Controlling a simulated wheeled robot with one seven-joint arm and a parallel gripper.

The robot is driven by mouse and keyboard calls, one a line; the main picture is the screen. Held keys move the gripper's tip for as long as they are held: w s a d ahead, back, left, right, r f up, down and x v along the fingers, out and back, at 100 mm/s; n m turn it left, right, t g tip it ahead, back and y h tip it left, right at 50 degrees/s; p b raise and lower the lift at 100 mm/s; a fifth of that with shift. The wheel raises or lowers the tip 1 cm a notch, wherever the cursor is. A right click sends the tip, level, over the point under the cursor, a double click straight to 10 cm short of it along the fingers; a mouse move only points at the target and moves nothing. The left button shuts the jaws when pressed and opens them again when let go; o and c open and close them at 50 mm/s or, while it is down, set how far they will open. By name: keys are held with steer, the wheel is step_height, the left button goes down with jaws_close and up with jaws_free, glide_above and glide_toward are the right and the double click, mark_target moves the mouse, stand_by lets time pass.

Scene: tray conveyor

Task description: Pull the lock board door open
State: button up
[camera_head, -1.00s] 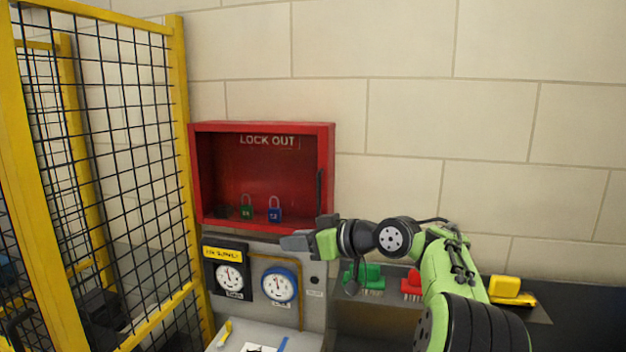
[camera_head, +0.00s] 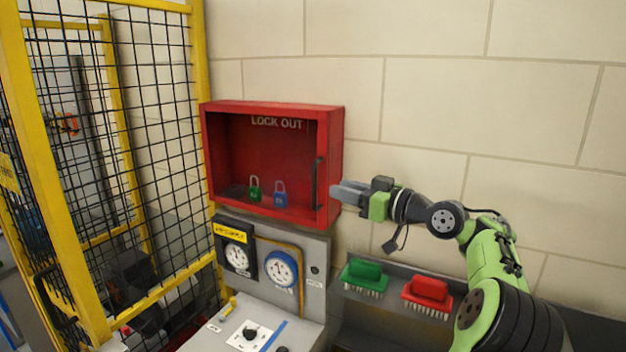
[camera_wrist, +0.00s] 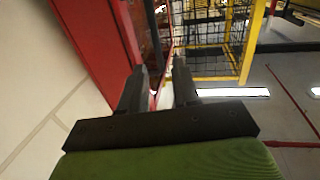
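The lock board (camera_head: 333,155) is a red wall box marked LOCK OUT. Its front looks see-through, and I cannot tell the pane clearly. A black upright handle (camera_head: 317,183) is at the front's right edge. A green padlock (camera_head: 254,193) and a blue padlock (camera_head: 280,198) show inside. My gripper (camera_head: 340,193) is just right of the box's lower right side, near the handle, fingers pointing left. In the wrist view the two fingers (camera_wrist: 160,88) are apart with nothing held between them. The red box side (camera_wrist: 95,50) is left of them there; the handle is not clearly visible.
Below the box is a grey panel (camera_head: 313,250) with a black gauge and a blue gauge (camera_head: 281,268). A green brush (camera_head: 364,273) and a red brush (camera_head: 428,290) lie on a shelf below my arm. A yellow mesh fence (camera_head: 205,130) stands at left.

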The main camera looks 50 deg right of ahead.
steer(key=p, duration=0.2)
glide_above(314, 209)
steer(key=shift+w+d, duration=0.2)
steer(key=shift+w, duration=0.05)
steer(key=shift+d, duration=0.1)
steer(key=shift+c, duration=0.4)
jaws_close()
